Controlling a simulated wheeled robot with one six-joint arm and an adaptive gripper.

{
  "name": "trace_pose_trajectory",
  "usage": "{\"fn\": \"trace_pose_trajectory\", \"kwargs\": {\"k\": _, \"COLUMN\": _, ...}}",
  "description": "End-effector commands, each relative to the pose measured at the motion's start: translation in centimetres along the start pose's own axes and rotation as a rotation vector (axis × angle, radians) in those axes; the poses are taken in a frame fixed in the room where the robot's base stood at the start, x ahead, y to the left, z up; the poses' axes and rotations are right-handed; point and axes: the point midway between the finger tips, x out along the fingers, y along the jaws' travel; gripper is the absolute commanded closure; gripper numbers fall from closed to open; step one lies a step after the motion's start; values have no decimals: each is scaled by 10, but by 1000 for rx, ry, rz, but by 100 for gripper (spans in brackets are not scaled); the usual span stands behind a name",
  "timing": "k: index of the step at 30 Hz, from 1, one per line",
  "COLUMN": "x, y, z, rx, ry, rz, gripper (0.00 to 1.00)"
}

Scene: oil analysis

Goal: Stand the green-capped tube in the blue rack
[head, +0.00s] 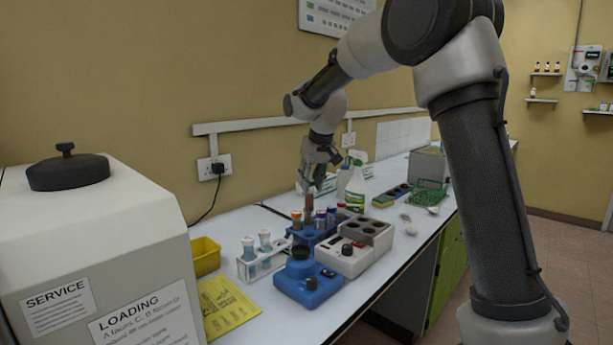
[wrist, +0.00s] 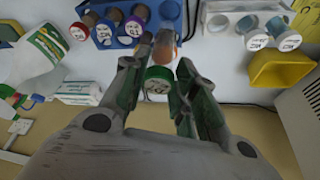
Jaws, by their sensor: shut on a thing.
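The green-capped tube (wrist: 158,85) is between my gripper's fingers (wrist: 158,64), its cap facing the wrist camera. My gripper (head: 312,182) is shut on it and holds it near the blue rack. In the head view, a brown tube body (head: 309,203) hangs upright below my gripper. Its lower end is hidden among the other tubes, so I cannot tell whether it touches the rack. The blue rack (head: 308,239) stands on the bench and holds several tubes with orange, purple and red caps. It also shows at the top of the wrist view (wrist: 122,42).
A white rack (head: 262,266) with grey-capped tubes and a yellow bin (head: 205,257) stand left of the blue rack. A blue device (head: 308,285) and a white block with dark wells (head: 358,250) stand in front. A spray bottle (head: 356,190) stands behind, near the wall.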

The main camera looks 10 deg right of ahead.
Motion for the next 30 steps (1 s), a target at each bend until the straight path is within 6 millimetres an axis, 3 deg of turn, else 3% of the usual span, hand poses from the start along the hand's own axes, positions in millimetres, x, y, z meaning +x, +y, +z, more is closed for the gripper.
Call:
{"fn": "trace_pose_trajectory", "kwargs": {"k": 5, "x": 8, "y": 0, "z": 4, "rx": 0, "ry": -1, "rz": 0, "gripper": 93}}
{"fn": "trace_pose_trajectory", "kwargs": {"k": 30, "x": 90, "y": 0, "z": 38, "rx": 0, "ry": -2, "rz": 0, "gripper": 93}}
